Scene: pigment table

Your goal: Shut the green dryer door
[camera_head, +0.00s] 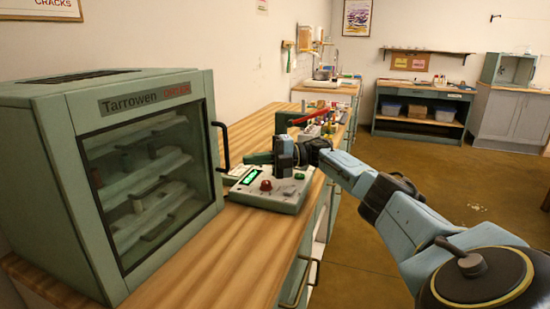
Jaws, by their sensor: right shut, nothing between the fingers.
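The green dryer (50,150) stands on the wooden bench at the left, with the label "Tarrowen DRYER" on its front. Its glazed door (150,165) looks flush with the cabinet; I cannot tell whether a thin gap remains. Shelves show dimly behind the glass. The black door handle (226,145) is on the door's right edge. My right gripper (258,158) is shut and empty, just right of the handle and apart from it, above or behind a control box. Its fingertips are small and partly unclear. My left gripper is out of view.
A pale control box (272,190) with a red knob and green display sits on the bench (235,255) right of the dryer. Bottles and tools stand farther along. Drawers with handles line the bench front. The brown floor to the right is open, with cabinets at the back.

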